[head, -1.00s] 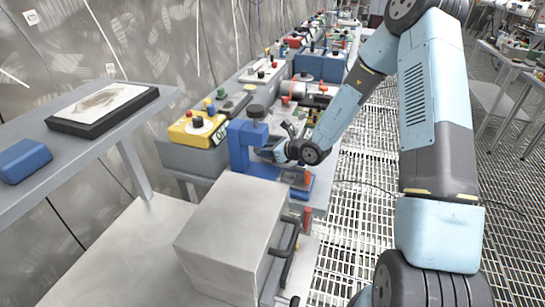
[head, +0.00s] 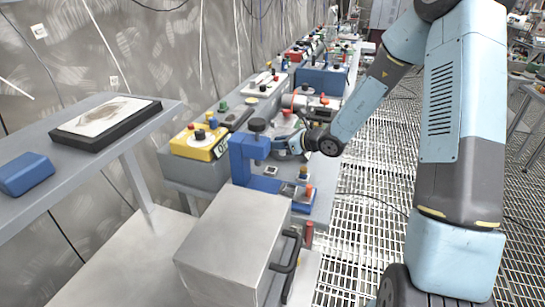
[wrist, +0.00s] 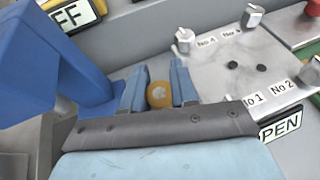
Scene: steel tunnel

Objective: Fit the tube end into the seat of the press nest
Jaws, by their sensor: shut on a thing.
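A blue press (head: 240,160) with a black knob on top stands on the bench in the head view. Its blue base plate (head: 262,184) carries a small pale square part (head: 271,170), perhaps the nest seat. My gripper (head: 287,146) is just right of the press's upper arm, above the base. In the wrist view my gripper (wrist: 159,92) is shut on a round brass-coloured tube end (wrist: 159,95), between two blue-grey fingers. The blue press (wrist: 40,60) fills the left of that view, apart from the tube. The tube's length and the seat are hidden there.
A grey plate (wrist: 225,70) marked with numbers, with metal pegs and dark holes, lies right of the fingers. A yellow box (head: 198,143) stands behind the press. A large grey box (head: 232,240) is in front. Orange-topped (head: 310,191) and yellow-topped (head: 303,173) parts stand beside the base.

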